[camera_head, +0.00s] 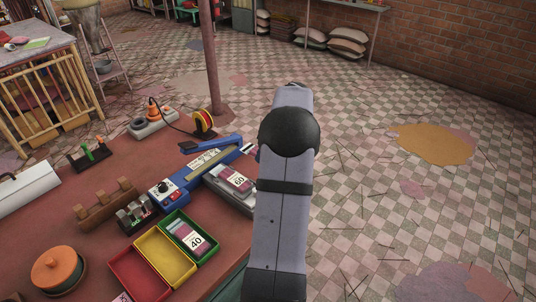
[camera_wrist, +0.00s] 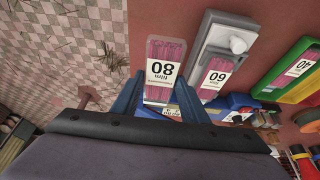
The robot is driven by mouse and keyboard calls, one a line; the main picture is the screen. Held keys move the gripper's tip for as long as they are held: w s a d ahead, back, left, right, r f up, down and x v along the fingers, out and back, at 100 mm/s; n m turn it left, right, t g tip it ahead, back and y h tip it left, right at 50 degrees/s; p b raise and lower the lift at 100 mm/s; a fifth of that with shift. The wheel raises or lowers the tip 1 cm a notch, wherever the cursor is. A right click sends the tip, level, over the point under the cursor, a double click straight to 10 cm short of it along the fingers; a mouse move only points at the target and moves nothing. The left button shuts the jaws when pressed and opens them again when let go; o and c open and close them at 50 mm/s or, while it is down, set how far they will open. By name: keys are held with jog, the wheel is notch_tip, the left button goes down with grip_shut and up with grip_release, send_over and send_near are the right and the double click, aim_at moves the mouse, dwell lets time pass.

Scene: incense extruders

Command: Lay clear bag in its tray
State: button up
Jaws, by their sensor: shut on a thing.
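My gripper (camera_wrist: 158,104), with blue fingers, is shut on a clear bag (camera_wrist: 164,66) of pink sticks in the wrist view. Its white label appears to read 80, upside down. A green tray (camera_head: 208,254) holds a bag labelled 40 (camera_head: 189,238). A yellow tray (camera_head: 165,253) looks empty. A red tray (camera_head: 140,276) has a label at its near end.
The blue sealer (camera_head: 199,171) stands at the table's right side. A pole (camera_head: 208,60) rises behind. Open tiled floor lies right.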

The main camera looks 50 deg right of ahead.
jog(key=w+a, duration=0.2)
jog(key=a, duration=0.2)
jog(key=w+a+b, duration=0.1)
jog(key=w+a, duration=0.1)
jog(key=a, duration=0.2)
jog(key=w+a, duration=0.2)
jog(key=a, duration=0.2)
jog(key=shift+w+a, duration=0.1)
jog(key=shift+a, duration=0.25)
jog(key=w+a+b, duration=0.2)
jog(key=a, duration=1.2)
jog(key=s+a+f+b, duration=0.1)
jog(key=s+a, duration=0.3)
jog(key=a, duration=0.7)
jog(key=s+a+f+b, duration=0.1)
jog(key=s+a, duration=0.3)
jog(key=a, duration=0.8)
jog(key=shift+f, duration=0.1)
jog(key=shift+f+b, duration=2.05)
jog(key=shift+f, duration=0.2)
jog(key=o, duration=1.1)
